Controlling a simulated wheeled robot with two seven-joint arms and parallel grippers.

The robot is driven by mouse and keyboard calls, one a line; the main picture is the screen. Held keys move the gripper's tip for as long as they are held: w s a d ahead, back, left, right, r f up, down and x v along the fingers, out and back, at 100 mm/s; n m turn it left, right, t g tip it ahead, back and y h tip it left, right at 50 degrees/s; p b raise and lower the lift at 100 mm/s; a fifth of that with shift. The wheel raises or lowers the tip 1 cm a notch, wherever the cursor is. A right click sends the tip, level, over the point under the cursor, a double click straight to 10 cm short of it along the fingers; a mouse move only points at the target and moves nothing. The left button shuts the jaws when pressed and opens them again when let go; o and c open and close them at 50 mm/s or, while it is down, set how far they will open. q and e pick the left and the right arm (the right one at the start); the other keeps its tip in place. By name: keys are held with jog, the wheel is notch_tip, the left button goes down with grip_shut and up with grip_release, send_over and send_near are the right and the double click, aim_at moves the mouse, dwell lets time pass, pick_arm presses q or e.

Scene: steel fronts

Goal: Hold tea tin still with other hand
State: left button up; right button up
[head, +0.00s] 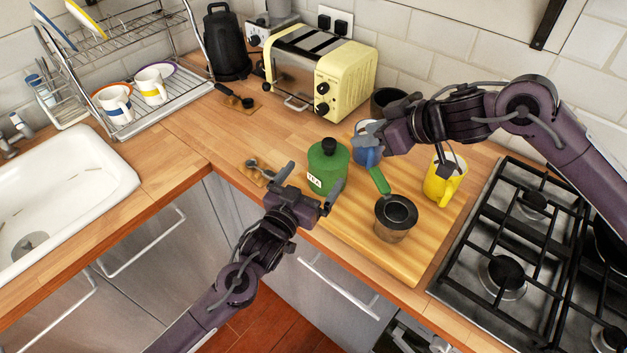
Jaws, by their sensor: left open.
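The green tea tin (324,172) stands upright at the left edge of the wooden board, with a black-knobbed lid and a "TEA" label. My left gripper (308,186) is open, low in front of the tin. One finger is toward the tin's left and the other is at its lower right front. I cannot tell whether either touches it. My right gripper (377,126) is behind and to the right of the tin, over the blue mug (366,157). I cannot tell whether its jaws are open or shut. It partly hides the blue mug.
A metal cup with a dark top (393,228) and a green handle stands on the board (345,227). A yellow mug (442,186) stands behind it. A cream toaster (343,78) is at the back, a gas hob (487,235) at right, and spoons (258,169) lie left of the tin.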

aim_at(327, 162)
pick_arm(q)
jog(key=shift+w+d+f+m, duration=0.15)
jog(key=shift+d+f+m, duration=0.05)
jog(key=shift+d+m, duration=0.1)
jog(key=shift+w+d, duration=0.15)
jog(key=shift+w, duration=0.05)
jog(key=x, duration=0.6)
jog(key=shift+f, duration=0.15)
jog(key=shift+w+d, duration=0.25)
jog(key=shift+w, duration=0.2)
jog(key=c, duration=0.9)
jog(key=shift+c, duration=0.2)
